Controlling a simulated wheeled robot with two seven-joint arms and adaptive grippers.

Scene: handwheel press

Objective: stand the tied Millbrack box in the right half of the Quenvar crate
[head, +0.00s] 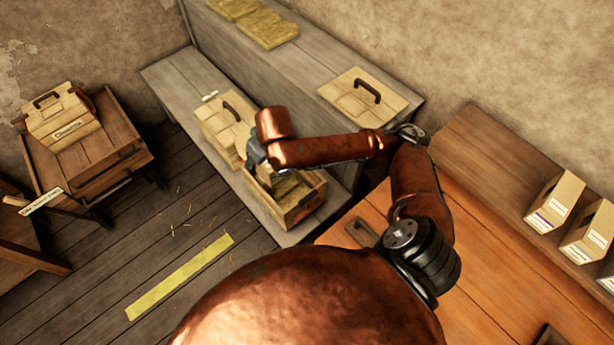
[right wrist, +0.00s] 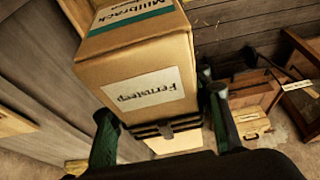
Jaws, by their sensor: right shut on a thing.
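My right gripper (head: 256,158) reaches over an open wooden crate (head: 305,209) with straw-coloured padding, on the grey bench. The crate's name is not legible, so I cannot tell if it is the Quenvar crate. In the right wrist view my right gripper (right wrist: 165,128) is shut on a brown cardboard box (right wrist: 150,60). It bears a green-edged Millbrack label and a white Fernsteep label. Dark bands cross it between the fingers. In the head view the gripper and arm mostly hide the box, so its height over the crate is unclear. My left gripper is not in view.
A closed box with a handle (head: 225,118) stands just beyond the crate. A handled lid (head: 365,95) lies on the raised ledge. A handled case (head: 62,112) sits on a wooden stand at left.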

